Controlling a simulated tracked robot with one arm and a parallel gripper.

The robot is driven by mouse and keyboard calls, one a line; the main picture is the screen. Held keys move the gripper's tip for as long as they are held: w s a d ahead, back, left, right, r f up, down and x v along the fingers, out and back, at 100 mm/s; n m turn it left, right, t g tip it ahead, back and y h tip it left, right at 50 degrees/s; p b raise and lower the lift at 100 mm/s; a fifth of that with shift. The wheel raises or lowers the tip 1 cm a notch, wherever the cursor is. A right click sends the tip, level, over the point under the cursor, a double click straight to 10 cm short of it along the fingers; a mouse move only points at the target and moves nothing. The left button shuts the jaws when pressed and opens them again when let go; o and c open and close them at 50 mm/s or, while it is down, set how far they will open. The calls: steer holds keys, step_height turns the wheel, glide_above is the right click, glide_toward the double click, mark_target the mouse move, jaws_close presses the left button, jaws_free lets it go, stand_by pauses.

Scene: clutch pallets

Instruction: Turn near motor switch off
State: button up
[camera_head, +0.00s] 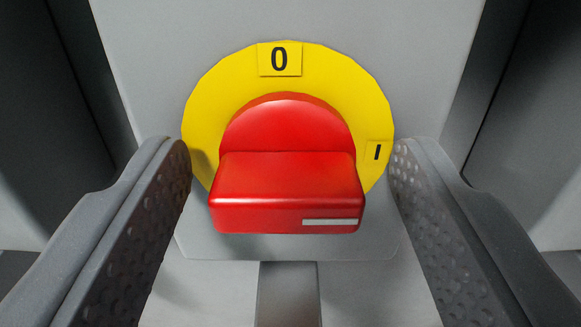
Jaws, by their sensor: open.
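The motor switch is a red rotary knob (287,190) on a round yellow plate (210,105). The label "0" (279,59) is at the top of the plate and the label "I" (377,152) is at its right side. The knob's handle bar lies horizontal, and a white mark (330,222) is on its right end, on the side of the "I". My gripper (291,150) is open, with one finger on each side of the switch. Gaps show between the fingers and the red handle. The fingertips appear close to the yellow plate's left and right edges; whether they touch it I cannot tell.
The switch is mounted on a grey panel (420,60). Dark recesses lie to the left and right of the panel. A grey vertical strip (288,295) shows below the switch. No loose objects are in view between the fingers.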

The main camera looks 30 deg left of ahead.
steer(key=c, duration=0.9)
steer(key=shift+d, duration=0.1)
